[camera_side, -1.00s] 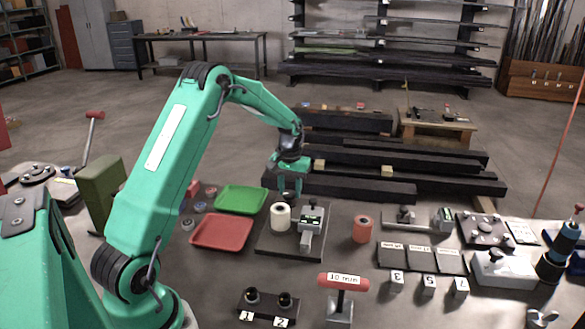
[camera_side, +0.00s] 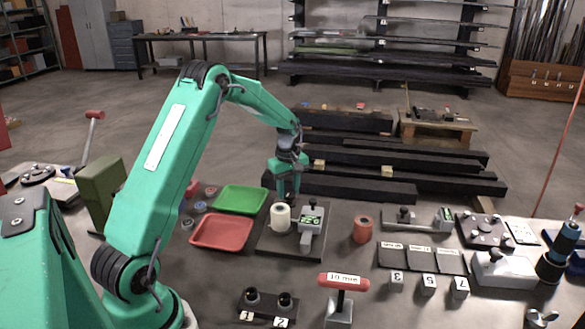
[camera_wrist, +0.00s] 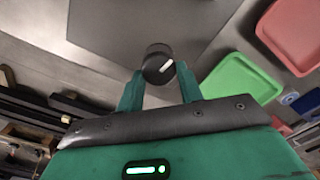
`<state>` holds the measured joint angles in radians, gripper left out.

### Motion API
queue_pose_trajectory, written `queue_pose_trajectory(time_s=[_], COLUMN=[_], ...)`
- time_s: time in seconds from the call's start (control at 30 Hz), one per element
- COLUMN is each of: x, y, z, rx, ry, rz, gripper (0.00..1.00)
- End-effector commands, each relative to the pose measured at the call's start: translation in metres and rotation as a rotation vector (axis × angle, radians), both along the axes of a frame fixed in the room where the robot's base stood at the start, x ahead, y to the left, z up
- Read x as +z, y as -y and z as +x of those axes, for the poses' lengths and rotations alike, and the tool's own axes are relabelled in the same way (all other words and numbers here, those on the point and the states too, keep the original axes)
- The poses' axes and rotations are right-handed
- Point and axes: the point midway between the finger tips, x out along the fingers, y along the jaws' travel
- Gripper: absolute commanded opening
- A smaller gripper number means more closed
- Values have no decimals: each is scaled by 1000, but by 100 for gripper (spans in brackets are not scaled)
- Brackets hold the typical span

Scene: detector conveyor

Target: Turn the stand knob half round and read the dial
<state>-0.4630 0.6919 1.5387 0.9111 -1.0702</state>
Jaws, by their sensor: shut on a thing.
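In the wrist view a round black knob (camera_wrist: 154,65) with a white mark on top sits between my two green fingers. My gripper (camera_wrist: 158,82) is shut on this knob, with a finger at each side. In the side view my gripper (camera_side: 288,194) points down at the back of the stand's dark base plate (camera_side: 268,246), and the knob is not clear there. A white hollow roll (camera_side: 280,219) stands at the plate's left. A grey gauge with a small display (camera_side: 311,217) stands at its right; the reading is too small to make out.
A green tray (camera_side: 241,199) and a red tray (camera_side: 221,232) lie left of the plate. An orange roll (camera_side: 362,229) stands to its right. A red-handled piece (camera_side: 343,281) and a two-post block (camera_side: 268,308) are in front. Dark beams lie behind.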

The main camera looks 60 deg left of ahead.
Motion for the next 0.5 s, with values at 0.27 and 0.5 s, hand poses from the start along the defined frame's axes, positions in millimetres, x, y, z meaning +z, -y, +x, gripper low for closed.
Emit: queue_pose_trajectory(time_s=[0.27,0.5], x=[3,3], y=[0,0], z=[-1,-1], rx=[107,125], ry=[1,1], rz=[0,0], gripper=[14,14])
